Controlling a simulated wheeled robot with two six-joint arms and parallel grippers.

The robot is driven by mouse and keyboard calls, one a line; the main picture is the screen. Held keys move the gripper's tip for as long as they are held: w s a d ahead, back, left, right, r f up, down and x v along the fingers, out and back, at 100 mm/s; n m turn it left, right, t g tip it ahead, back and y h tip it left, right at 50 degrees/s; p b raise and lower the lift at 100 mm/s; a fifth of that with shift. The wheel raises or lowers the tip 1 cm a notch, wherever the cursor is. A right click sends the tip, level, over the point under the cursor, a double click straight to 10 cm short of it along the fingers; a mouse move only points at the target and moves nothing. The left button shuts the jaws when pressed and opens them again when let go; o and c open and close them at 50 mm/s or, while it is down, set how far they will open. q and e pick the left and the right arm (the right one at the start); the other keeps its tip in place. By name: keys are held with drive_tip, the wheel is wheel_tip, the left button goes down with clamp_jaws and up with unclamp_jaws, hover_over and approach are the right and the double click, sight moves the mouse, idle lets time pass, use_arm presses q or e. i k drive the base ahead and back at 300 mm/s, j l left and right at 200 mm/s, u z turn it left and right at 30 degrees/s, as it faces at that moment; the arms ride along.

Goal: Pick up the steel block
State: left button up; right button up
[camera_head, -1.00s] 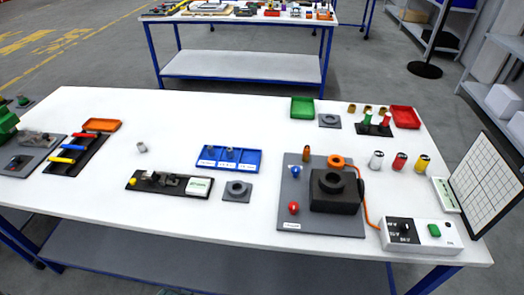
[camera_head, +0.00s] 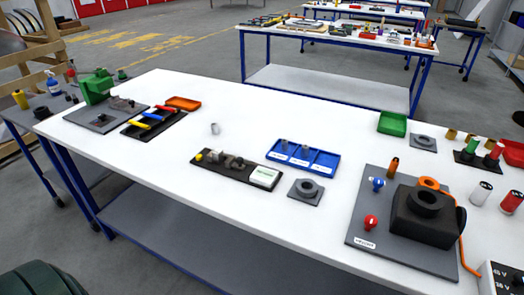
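A small silver-grey block (camera_head: 214,128) stands alone on the white table (camera_head: 190,105), left of the blue tray. It is small in the picture, and I cannot tell for sure that it is the steel block. Other small grey metal pieces (camera_head: 236,163) sit on a black tray (camera_head: 207,170) in front of it, beside a white labelled box (camera_head: 265,177). Neither of my grippers shows in the view.
A blue three-compartment tray (camera_head: 303,158) and a grey plate with a ring (camera_head: 305,190) lie mid-table. A grey board with a black fixture (camera_head: 424,216) stands to the right. Colored-handled tools (camera_head: 153,121) and an orange tray (camera_head: 183,103) lie left. Open tabletop surrounds the small block.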

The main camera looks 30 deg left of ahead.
sight(218, 156)
drive_tip(key=k+u, duration=0.1)
drive_tip(key=u, duration=1)
